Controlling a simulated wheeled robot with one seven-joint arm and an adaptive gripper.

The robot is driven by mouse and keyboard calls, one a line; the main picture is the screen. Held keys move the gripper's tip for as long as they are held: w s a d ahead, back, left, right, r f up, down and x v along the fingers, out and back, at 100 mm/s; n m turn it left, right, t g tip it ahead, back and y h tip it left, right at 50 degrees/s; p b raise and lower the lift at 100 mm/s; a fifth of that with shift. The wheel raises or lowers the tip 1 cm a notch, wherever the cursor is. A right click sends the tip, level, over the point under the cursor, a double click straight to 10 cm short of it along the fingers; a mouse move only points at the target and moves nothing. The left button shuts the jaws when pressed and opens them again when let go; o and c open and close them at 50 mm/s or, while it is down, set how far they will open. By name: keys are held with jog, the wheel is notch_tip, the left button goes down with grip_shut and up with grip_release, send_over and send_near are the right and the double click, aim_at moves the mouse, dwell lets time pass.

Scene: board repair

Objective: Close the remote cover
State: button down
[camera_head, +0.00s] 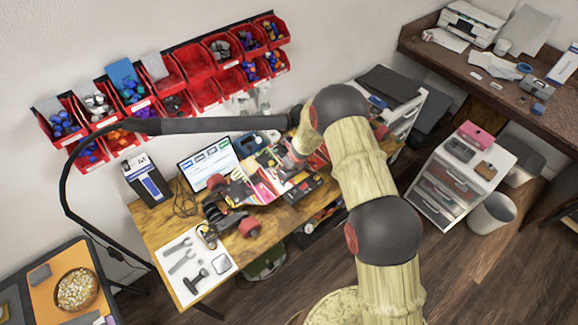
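I cannot make out the remote or its cover; among the small, cluttered parts on the wooden workbench (160,228) nothing is clearly either one. My arm comes up from the bottom right and bends down toward the bench, over a jumble of colourful parts (262,182). The pale far end of my arm is near the right part of this jumble. My gripper's fingers cannot be made out there, so I cannot tell whether they are open, shut or holding something.
A black lamp arm (215,125) crosses above the bench. Red bins (195,62) hang on the wall.

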jog(key=shift+s+f, duration=0.15)
jog(key=c, duration=1.9)
grip_release()
jog(key=v, duration=1.2)
jog(key=shift+w, duration=0.25)
